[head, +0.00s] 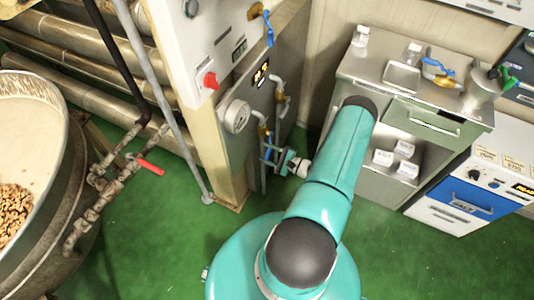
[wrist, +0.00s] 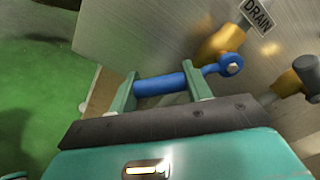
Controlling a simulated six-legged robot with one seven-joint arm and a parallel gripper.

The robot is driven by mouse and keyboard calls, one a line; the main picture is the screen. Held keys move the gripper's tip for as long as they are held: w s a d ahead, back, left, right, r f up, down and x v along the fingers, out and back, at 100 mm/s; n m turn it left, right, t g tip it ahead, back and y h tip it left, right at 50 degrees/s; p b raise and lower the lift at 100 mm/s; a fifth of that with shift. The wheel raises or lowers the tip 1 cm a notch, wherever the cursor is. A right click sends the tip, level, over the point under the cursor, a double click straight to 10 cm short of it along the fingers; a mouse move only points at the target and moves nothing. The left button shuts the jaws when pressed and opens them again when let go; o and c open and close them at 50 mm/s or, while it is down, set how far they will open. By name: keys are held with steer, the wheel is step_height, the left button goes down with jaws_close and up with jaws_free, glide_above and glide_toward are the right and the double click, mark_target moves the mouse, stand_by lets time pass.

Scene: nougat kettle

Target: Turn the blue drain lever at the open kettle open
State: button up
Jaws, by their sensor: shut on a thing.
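The blue drain lever (wrist: 160,85) shows in the wrist view beside a brass valve body (wrist: 221,42) and a tag reading DRAIN (wrist: 258,16). My gripper (wrist: 163,79) has its two green fingers on either side of the lever's blue handle and is shut on it. The handle lies nearly level across the wrist picture, with its round pivot end to the right. In the head view my gripper (head: 276,158) is at the panel's lower right edge, with a bit of blue lever (head: 268,146) showing by it. The open kettle (head: 62,130) stands at the far left, holding cream mass and nuts.
A red-handled valve (head: 149,166) sits on the kettle's pipework. A steel cabinet (head: 350,65) stands to the right.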

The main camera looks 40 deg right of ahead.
steer(key=shift+w+d+f+n, duration=0.35)
steer(key=shift+d+n, duration=0.5)
steer(key=shift+n, duration=0.6)
steer(key=shift+w+d+f+n, duration=0.35)
steer(key=shift+d+n, duration=0.5)
steer(key=shift+n, duration=0.65)
steer(key=shift+w+d+f+n, duration=0.2)
steer(key=shift+d+f+n, duration=0.25)
steer(key=shift+d+n, duration=0.7)
steer(key=shift+a+n, duration=0.25)
steer(key=shift+n, duration=0.15)
steer(key=o, duration=1.4)
steer(key=v, duration=1.3)
steer(key=shift+s, duration=0.4)
